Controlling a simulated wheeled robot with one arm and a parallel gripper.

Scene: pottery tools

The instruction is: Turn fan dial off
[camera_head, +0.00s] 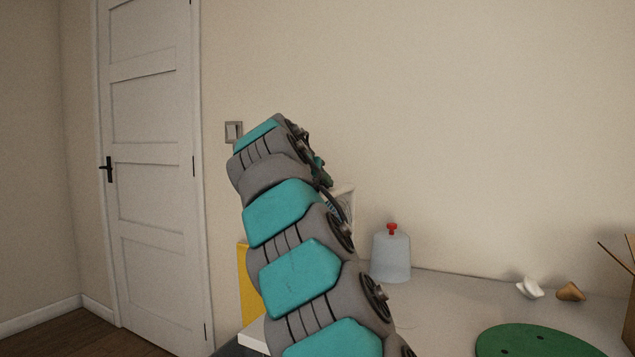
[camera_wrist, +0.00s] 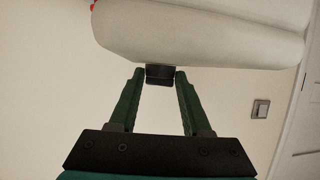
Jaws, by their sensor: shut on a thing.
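The fan dial (camera_wrist: 160,81) is a small dark knob under the edge of a large pale rounded body (camera_wrist: 200,35), which looks like the fan's housing, in the wrist view. My gripper (camera_wrist: 159,73) has its two green fingers on either side of the dial, closed on it at the fingertips. The dial's setting marks cannot be seen.
A translucent jug (camera_head: 390,258) with a red top stands on the table (camera_head: 440,300) right of my arm. A green disc (camera_head: 530,343), a white lump (camera_head: 529,288) and a brown lump (camera_head: 570,292) lie farther right.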

